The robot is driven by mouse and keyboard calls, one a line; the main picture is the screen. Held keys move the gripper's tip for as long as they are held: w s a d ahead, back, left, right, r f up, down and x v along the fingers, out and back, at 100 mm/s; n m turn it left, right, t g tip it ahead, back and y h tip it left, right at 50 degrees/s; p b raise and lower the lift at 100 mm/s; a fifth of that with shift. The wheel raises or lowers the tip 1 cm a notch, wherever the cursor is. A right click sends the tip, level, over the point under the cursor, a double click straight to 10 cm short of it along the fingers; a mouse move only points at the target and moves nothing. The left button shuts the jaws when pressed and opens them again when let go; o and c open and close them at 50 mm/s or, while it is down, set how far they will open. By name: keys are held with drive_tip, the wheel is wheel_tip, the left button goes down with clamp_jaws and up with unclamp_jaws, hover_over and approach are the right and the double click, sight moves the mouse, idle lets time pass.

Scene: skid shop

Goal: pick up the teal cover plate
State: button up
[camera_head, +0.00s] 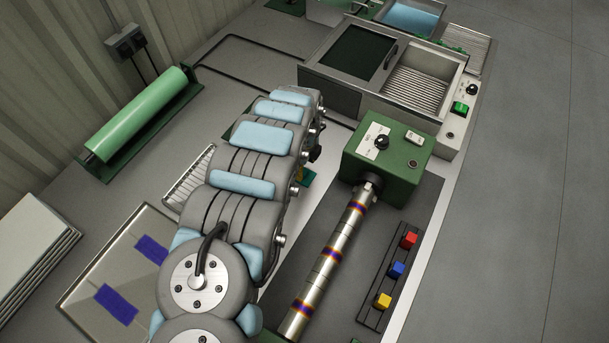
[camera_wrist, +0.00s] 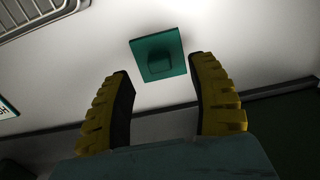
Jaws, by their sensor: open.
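The teal cover plate (camera_wrist: 176,67) is a flat square with a small raised block (camera_wrist: 160,62) of the same colour on it. It lies on a pale surface in the wrist view, just beyond and between my fingertips. My gripper (camera_wrist: 157,85) is open, with its two yellow ridged fingers apart and nothing between them. I cannot tell the height between the fingers and the plate. In the head view a small teal piece (camera_head: 307,177) shows at the right edge of my arm, most of it hidden behind the arm.
A wire rack (camera_wrist: 40,12) lies at the upper left of the wrist view. In the head view a green control box (camera_head: 388,167) with a striped metal bar (camera_head: 327,265) stands right of my arm. A green roller (camera_head: 135,115) lies on the left.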

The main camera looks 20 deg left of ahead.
sight(304, 175)
wheel_tip(304, 175, down, 4)
drive_tip(key=shift+a+f+b, duration=0.1)
drive_tip(key=shift+a+b, duration=0.05)
drive_tip(key=shift+b, duration=0.35)
drive_tip(key=c, duration=0.9)
